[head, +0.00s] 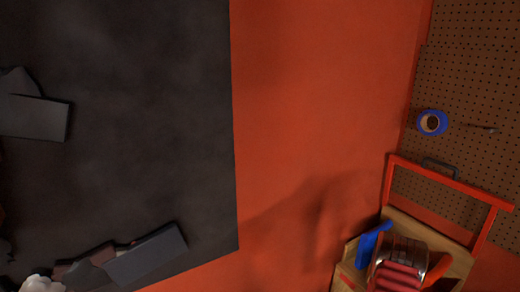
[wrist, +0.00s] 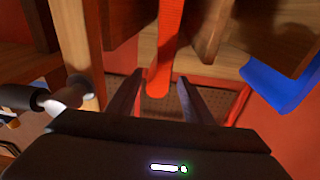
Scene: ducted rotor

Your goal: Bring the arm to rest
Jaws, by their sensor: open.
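My gripper (wrist: 157,97) shows in the wrist view, with its two dark fingers apart. A red-orange bar with a rounded end (wrist: 160,80) shows between and beyond the fingers; I cannot tell whether it touches them. My gripper cannot be made out in the head view.
In the wrist view, wooden parts (wrist: 125,20) crowd the top and a blue part (wrist: 280,85) is at right. In the head view, a wooden rack (head: 345,270) with a blue-handled item (head: 372,243) stands lower right, beside a pegboard (head: 470,80) with blue tape (head: 432,122). A dark mat (head: 130,130) lies left.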

